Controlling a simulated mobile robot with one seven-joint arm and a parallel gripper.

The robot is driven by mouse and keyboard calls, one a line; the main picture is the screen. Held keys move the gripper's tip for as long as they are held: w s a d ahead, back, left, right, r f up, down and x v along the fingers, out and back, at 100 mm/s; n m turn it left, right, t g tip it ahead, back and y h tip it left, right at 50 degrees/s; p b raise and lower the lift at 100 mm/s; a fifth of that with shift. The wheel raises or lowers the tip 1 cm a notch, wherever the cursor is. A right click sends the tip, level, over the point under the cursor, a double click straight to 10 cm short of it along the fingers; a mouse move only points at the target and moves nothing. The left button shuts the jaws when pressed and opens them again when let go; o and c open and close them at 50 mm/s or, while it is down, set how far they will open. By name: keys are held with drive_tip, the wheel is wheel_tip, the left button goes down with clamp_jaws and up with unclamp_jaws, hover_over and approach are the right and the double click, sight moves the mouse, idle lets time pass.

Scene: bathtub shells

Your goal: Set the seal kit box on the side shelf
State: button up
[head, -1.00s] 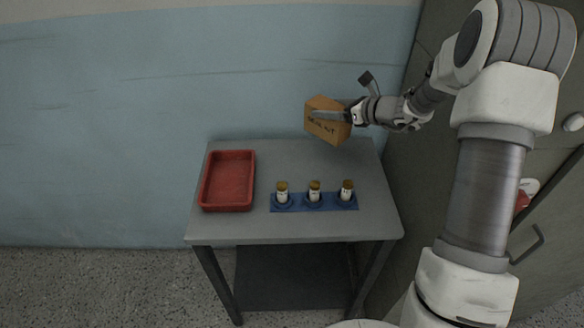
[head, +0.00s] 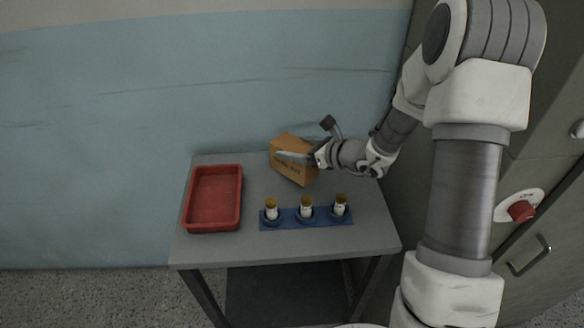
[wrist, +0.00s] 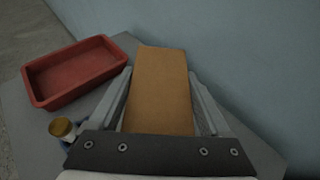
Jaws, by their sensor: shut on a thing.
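In the wrist view the box (wrist: 162,90) sits between the two fingers of my gripper (wrist: 160,108). The box looks tilted in the head view, and I cannot tell whether its bottom touches the table. The grey table (head: 360,236) has a dark lower shelf (head: 285,292); I cannot tell which surface is the side shelf.
A red tray (head: 214,226) lies on the table's left side. A blue holder (head: 288,220) with three small yellow-capped bottles (head: 306,207) stands at the front middle. A blue wall (head: 200,90) rises behind, and a grey cabinet (head: 540,190) with a red knob stands at right.

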sight(292, 165)
drive_tip(key=shift+s+a+f, duration=0.4)
drive_tip(key=shift+s, duration=0.1)
drive_tip(key=shift+f+b, duration=0.35)
drive_tip(key=shift+f, duration=1.6)
drive_tip(key=shift+f, duration=0.15)
drive_tip(key=o, duration=1.6)
drive_tip(key=shift+c, duration=0.2)
